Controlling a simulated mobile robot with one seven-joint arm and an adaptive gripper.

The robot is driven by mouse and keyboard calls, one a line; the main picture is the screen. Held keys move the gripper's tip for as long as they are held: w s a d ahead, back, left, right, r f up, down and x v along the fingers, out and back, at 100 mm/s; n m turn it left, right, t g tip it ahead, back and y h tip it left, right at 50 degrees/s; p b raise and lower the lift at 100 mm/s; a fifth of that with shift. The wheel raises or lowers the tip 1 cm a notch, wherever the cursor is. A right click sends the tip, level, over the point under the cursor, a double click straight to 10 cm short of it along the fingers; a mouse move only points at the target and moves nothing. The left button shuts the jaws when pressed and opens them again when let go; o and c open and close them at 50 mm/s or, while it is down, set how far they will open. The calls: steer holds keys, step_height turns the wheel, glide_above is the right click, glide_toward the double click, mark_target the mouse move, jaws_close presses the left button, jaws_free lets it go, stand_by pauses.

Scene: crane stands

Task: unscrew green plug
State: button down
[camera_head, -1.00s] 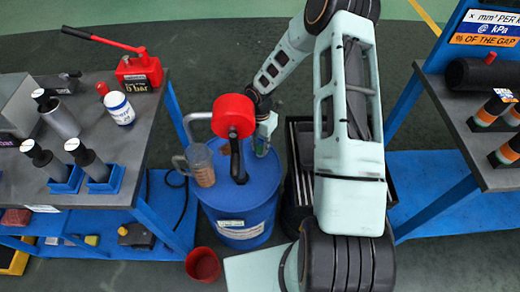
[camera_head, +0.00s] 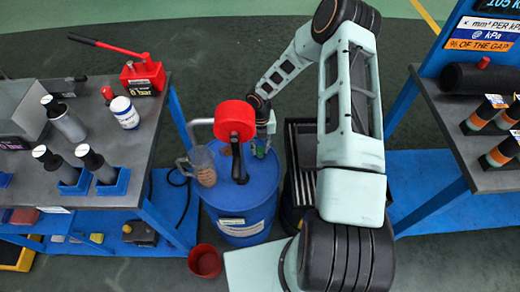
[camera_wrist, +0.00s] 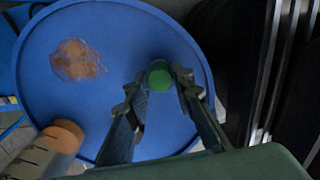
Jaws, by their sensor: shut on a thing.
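A blue drum (camera_head: 245,205) stands on the floor between two benches; its round top (camera_wrist: 110,30) fills much of the wrist view. The small round green plug (camera_wrist: 159,77) is on the drum top near its rim. In the head view the green plug (camera_head: 260,153) is small and partly covered by my gripper. My gripper (camera_wrist: 158,84) points down at the drum top, its two fingers on either side of the plug, shut on it. In the head view my gripper (camera_head: 260,145) is at the drum's right rear. The plug's threads are hidden.
A red-headed pump (camera_head: 235,119) and a jug with brown contents (camera_head: 203,168) are on the drum, left of my gripper. A dark crate (camera_head: 300,145) stands close right. A red bucket (camera_head: 204,261) is on the floor in front. Benches flank both sides.

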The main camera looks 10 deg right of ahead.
steer(key=shift+r+n, duration=0.1)
steer(key=shift+n, duration=0.2)
steer(key=shift+r+n+p, duration=0.1)
steer(key=shift+n+p, duration=0.55)
steer(key=shift+n, duration=0.45)
steer(key=n, duration=0.2)
steer(key=shift+n+p, duration=0.3)
steer(key=shift+n, duration=0.1)
steer(key=c, duration=1.6)
jaws_free()
steer(key=shift+c, duration=0.7)
steer(key=shift+f, duration=0.2)
